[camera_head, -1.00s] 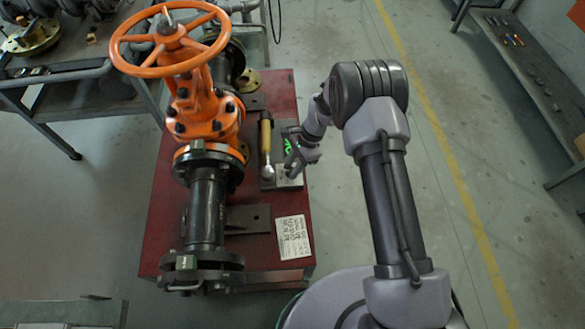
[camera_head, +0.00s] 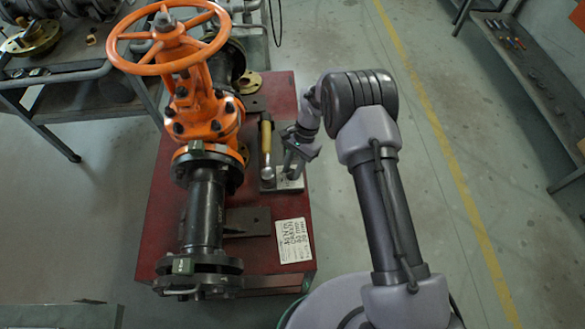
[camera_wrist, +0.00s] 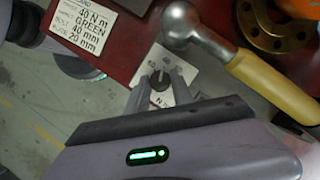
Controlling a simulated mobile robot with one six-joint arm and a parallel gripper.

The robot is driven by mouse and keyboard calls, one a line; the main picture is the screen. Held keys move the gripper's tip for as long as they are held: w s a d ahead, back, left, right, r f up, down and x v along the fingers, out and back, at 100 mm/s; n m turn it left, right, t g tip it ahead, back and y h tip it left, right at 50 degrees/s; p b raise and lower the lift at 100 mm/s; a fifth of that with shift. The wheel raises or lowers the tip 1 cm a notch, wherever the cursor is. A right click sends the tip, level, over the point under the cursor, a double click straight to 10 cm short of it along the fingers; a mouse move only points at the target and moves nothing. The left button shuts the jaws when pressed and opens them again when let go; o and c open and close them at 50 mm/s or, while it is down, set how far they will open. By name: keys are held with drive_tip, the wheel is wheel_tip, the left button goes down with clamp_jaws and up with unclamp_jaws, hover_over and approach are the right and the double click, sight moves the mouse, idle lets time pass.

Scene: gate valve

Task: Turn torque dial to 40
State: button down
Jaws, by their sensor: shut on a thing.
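The torque dial (camera_wrist: 159,80) is a small dark knob on a pale plate (camera_wrist: 185,72) in the wrist view, with printed numbers around it. My gripper (camera_wrist: 158,84) is shut on the dial, one finger on each side of it. In the head view my gripper (camera_head: 288,170) reaches down to the plate on the red stand, and the dial is hidden there. The exact setting of the dial cannot be read.
A wrench with a yellow handle (camera_head: 266,137) lies left of my gripper; its round head (camera_wrist: 181,22) is close to the dial. The orange valve (camera_head: 205,115) with its handwheel stands further left. A printed card (camera_head: 293,240) lies on the red stand (camera_head: 165,215).

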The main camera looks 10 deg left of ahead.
drive_tip(key=c, duration=1.1)
unclamp_jaws()
drive_tip(key=p+v, duration=0.5)
drive_tip(key=v, duration=1.2)
drive_tip(key=shift+r, duration=0.15)
drive_tip(key=shift+w+d+r, duration=0.1)
drive_tip(key=shift+w+d, duration=0.05)
drive_tip(key=s+d+r+t+b, duration=0.15)
drive_tip(key=s+d+r, duration=0.25)
drive_tip(key=r, duration=0.8)
drive_tip(key=s+d+r+t, duration=0.3)
drive_tip(key=s+d+r, duration=0.1)
drive_tip(key=r, duration=0.7)
drive_tip(key=s+d+r+t, duration=0.1)
drive_tip(key=s+d+t, duration=0.1)
drive_tip(key=s, duration=0.8)
drive_tip(key=s+d+r+n+t, duration=0.1)
drive_tip(key=s+d+t, duration=0.2)
drive_tip(key=s, duration=0.7)
drive_tip(key=d, duration=0.2)
drive_tip(key=shift+d+r+n+b, duration=0.25)
drive_tip(key=shift+r+n+b, duration=0.05)
drive_tip(key=shift+r+b, duration=0.1)
